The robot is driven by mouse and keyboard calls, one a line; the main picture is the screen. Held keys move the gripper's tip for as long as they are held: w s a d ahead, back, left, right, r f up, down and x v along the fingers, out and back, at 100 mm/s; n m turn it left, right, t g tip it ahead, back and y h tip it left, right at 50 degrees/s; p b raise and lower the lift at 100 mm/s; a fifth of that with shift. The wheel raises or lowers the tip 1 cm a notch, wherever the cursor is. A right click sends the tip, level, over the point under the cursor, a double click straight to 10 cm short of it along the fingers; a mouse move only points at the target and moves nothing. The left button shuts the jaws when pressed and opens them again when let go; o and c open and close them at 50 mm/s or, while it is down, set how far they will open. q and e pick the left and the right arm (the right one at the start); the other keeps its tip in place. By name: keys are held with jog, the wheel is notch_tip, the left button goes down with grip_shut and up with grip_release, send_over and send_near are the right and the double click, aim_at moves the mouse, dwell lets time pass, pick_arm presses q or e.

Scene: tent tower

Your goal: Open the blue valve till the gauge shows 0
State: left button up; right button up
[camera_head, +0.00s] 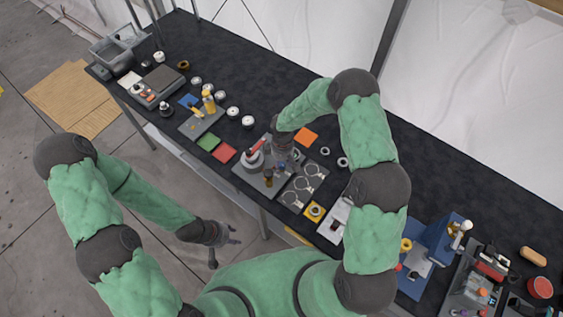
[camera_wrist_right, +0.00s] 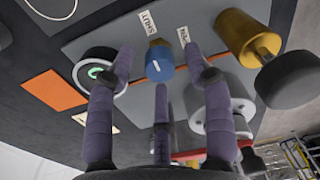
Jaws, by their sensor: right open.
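The blue valve (camera_wrist_right: 160,66) is a small round knob with a white line on a grey plate, in the right wrist view. A SHUT label (camera_wrist_right: 148,22) and a partly hidden OPEN label (camera_wrist_right: 183,36) lie beyond it. My right gripper (camera_wrist_right: 159,62) is open, its three purple-grey fingers spread around the knob; I cannot tell whether they touch it. A round dark gauge (camera_wrist_right: 97,73) with a green mark sits left of the knob, partly behind a finger; its reading is not legible. My left gripper (camera_head: 222,235) is open and empty, low beside the table.
A brass fitting with a dark handle (camera_wrist_right: 250,38) and a grey flanged cylinder (camera_wrist_right: 232,112) stand close to the right fingers. An orange square (camera_wrist_right: 54,90) lies left. On the long black table (camera_head: 255,75), several other stations stand on both sides; its back middle is clear.

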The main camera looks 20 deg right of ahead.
jog(key=shift+f, duration=0.1)
grip_shut()
